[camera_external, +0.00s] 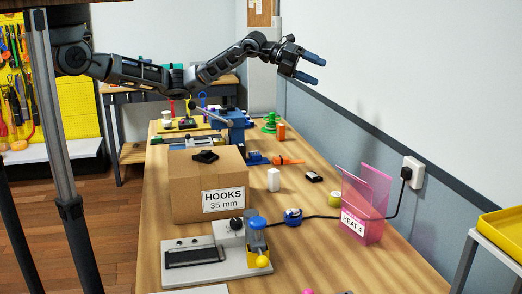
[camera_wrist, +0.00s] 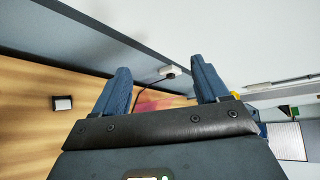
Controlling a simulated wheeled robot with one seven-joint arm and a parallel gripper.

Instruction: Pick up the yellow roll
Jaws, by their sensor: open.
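The yellow roll (camera_external: 334,199) stands on the wooden table, just left of the pink clear holder (camera_external: 366,205). It looks small and upright, with a pale top. I cannot make it out in the wrist view. My gripper (camera_external: 318,71) is open and empty, high above the table and well above the roll, with its blue fingers pointing right toward the wall. In the wrist view the open fingers (camera_wrist: 160,68) frame the wall, and a pink patch of the holder shows low between them.
A cardboard HOOKS box (camera_external: 188,190) stands left of the roll. A white block (camera_external: 273,180), a black item (camera_external: 313,177) and a blue roll (camera_external: 293,216) are nearby. A black cable runs past to the wall socket (camera_external: 414,172). A sealing device (camera_external: 215,258) sits in front. The front right tabletop is mostly clear.

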